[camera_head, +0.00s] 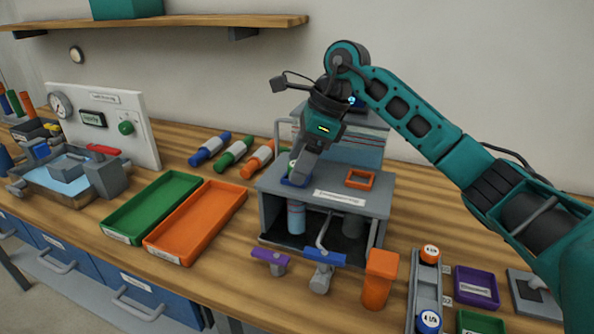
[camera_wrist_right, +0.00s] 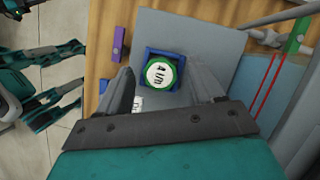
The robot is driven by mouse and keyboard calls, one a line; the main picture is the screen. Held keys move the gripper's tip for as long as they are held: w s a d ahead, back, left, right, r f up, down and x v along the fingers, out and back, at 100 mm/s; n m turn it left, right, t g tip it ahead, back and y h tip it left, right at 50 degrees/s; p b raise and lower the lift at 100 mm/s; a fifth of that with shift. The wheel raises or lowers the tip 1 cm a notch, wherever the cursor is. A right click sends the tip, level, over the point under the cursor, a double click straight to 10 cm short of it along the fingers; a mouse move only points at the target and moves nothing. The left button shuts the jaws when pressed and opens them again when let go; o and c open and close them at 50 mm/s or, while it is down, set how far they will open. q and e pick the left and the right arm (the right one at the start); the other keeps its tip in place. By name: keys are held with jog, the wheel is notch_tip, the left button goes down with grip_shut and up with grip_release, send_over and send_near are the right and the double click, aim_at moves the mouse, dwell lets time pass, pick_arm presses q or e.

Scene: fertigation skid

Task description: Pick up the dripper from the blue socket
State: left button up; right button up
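The dripper (camera_wrist_right: 160,73) has a green rim and a white top marked 4 l/h. It sits in the blue socket (camera_wrist_right: 148,52) on top of the grey stand (camera_head: 336,202). In the head view the blue socket (camera_head: 287,182) is partly hidden by my right gripper (camera_head: 298,174), which points down over it. In the wrist view the right gripper (camera_wrist_right: 163,88) is open, with one finger on each side of the dripper. I see a gap between the fingers and the dripper. My left gripper is not seen in the head view.
An empty orange socket (camera_head: 360,179) is on the same stand, to the right. A green tray (camera_head: 152,207) and an orange tray (camera_head: 196,222) lie to the left. A rack (camera_head: 425,285) with two drippers, a purple bin (camera_head: 477,284) and an orange block (camera_head: 380,278) stand in front.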

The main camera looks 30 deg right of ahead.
jog(key=c, duration=1.2)
jog(key=shift+o, duration=0.2)
jog(key=shift+r, duration=0.15)
